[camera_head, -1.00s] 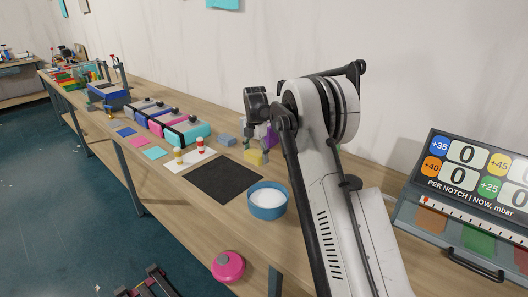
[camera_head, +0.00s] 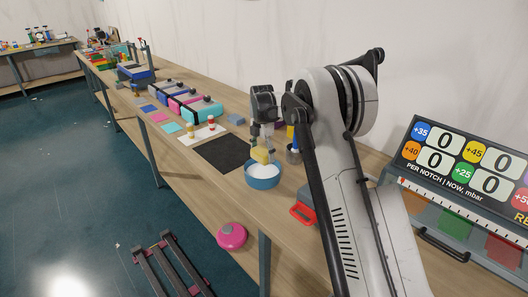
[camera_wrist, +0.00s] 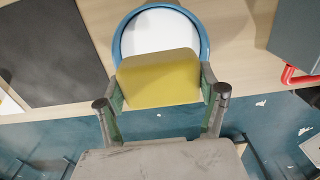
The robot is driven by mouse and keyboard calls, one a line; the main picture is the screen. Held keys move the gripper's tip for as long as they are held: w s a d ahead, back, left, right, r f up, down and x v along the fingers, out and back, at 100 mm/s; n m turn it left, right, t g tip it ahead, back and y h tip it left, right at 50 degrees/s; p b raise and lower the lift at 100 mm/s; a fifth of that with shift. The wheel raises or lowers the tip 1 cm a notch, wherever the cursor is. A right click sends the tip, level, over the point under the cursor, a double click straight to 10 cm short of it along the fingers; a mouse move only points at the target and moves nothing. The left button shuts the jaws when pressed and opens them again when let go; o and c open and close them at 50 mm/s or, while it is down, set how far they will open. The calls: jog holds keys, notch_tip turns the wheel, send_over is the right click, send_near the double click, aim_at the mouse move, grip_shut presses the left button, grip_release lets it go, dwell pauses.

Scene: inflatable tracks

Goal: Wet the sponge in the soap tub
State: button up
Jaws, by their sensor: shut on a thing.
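The soap tub (camera_head: 262,180) is a round blue bowl with white contents, standing near the front edge of the bench. In the wrist view the sponge (camera_wrist: 158,79) sits between both fingers and covers the near part of the tub (camera_wrist: 206,48). The white contents (camera_wrist: 158,30) show beyond it. I cannot tell whether the sponge touches the white surface.
A black mat (camera_head: 225,152) lies left of the tub. Small red and yellow bottles (camera_head: 211,123) stand behind it. A red-handled grey box (camera_head: 305,207) is right of the tub, and a score panel (camera_head: 465,160) is further right. A pink round object (camera_head: 232,236) is below the bench edge.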

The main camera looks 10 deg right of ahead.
aim_at(263, 171)
jog(key=shift+f+b, duration=0.75)
jog(key=shift+f, duration=1.8)
jog(key=shift+s+f+b, duration=0.1)
jog(key=shift+f+b, duration=0.45)
jog(key=shift+b, duration=0.1)
dwell(1.0)
jog(key=shift+r, duration=0.15)
jog(key=shift+r+p, duration=1)
jog(key=shift+r, duration=2.4)
jog(key=s+m+b, duration=0.3)
jog(key=s+m, duration=2)
jog(key=s, duration=0.2)
jog(key=shift+s+m, duration=0.35)
jog(key=shift+m, duration=0.05)
